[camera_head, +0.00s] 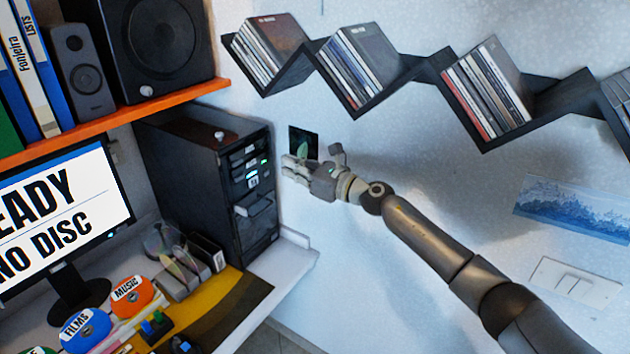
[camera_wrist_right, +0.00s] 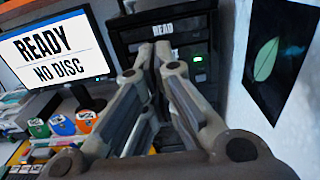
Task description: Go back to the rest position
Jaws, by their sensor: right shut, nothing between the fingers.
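My right gripper (camera_head: 291,167) is shut and empty, stretched out in front of the wall to the right of the black computer tower (camera_head: 190,160). In the right wrist view its closed fingers (camera_wrist_right: 152,58) point at the front of the tower (camera_wrist_right: 165,22), where a small label and green lights show. I cannot tell the exact gap between the fingertips and the tower. My left gripper is in neither view.
A monitor (camera_head: 62,215) reads "READY NO DISC". Orange and blue disc holders (camera_head: 133,292) stand on the desk (camera_head: 285,268). A zigzag shelf (camera_head: 430,72) with discs hangs above my right arm. A leaf picture (camera_wrist_right: 275,55) hangs beside the tower.

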